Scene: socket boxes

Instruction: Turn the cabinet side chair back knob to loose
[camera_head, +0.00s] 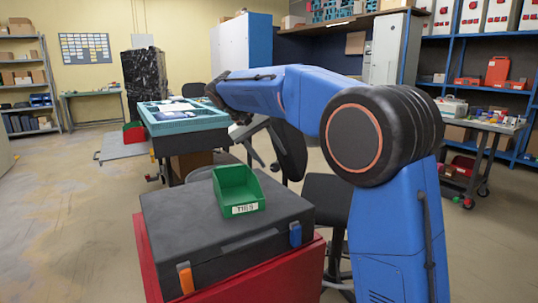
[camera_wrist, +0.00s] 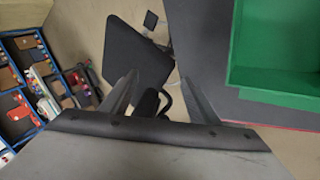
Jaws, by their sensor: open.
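A black office chair shows in the head view, with its backrest (camera_head: 291,150) behind my forearm and its seat (camera_head: 322,190) lower down, partly covered by my arm. My gripper (camera_wrist: 159,77) is open, its two grey fingers apart with nothing clearly held between them. In the wrist view, a dark flat chair part (camera_wrist: 130,52) lies beyond the left finger. A small black part with a curved loop (camera_wrist: 165,101) shows between the fingers; I cannot tell whether it is the knob. The knob's setting is not readable.
A green bin (camera_head: 238,189) sits on a dark case (camera_head: 180,222) over a red surface, close to the right finger's side in the wrist view. A teal tray (camera_head: 185,116) on a table stands at back left. A cart with tools (camera_head: 485,125) stands right. Floor at left is clear.

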